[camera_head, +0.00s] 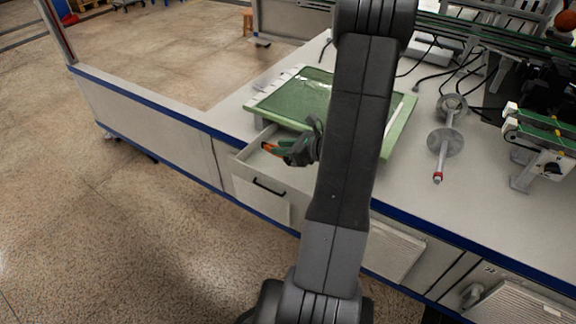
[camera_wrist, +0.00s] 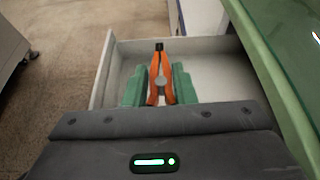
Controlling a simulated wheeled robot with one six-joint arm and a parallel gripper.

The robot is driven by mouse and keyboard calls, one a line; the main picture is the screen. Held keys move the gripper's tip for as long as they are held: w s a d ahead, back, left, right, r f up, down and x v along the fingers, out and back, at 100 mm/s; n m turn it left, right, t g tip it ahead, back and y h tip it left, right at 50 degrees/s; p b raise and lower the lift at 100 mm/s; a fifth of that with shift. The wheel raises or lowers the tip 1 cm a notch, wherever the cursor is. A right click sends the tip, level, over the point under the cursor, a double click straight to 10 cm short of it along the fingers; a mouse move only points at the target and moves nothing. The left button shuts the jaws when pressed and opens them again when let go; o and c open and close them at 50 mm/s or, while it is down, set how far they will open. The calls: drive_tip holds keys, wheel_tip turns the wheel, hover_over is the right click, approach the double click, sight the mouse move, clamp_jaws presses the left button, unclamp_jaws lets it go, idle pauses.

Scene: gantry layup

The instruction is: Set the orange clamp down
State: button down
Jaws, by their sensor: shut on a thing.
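The orange clamp (camera_wrist: 155,83) has orange handles and a black tip. It is between the two green fingers of my gripper (camera_wrist: 160,88) in the wrist view, and the gripper is shut on it. The clamp (camera_head: 268,148) also shows in the head view as a small orange patch at the end of my gripper (camera_head: 280,147). The clamp is over the open drawer (camera_wrist: 215,72) of the workbench. I cannot tell whether it touches the drawer floor. My arm hides part of the bench in the head view.
A green tray-like board (camera_head: 300,97) lies on the workbench (camera_head: 410,190) above the drawer. The floor (camera_head: 100,215) left of the bench is clear.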

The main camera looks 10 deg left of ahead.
sight(283, 171)
drive_tip(key=shift+f+b, duration=0.7)
drive_tip(key=shift+f, duration=2.4)
drive_tip(key=shift+f, duration=0.15)
drive_tip(key=c, duration=1.2)
unclamp_jaws()
drive_tip(key=shift+r, duration=0.2)
drive_tip(key=p+v, duration=0.2)
drive_tip(key=v, duration=1)
drive_tip(key=shift+f, duration=0.1)
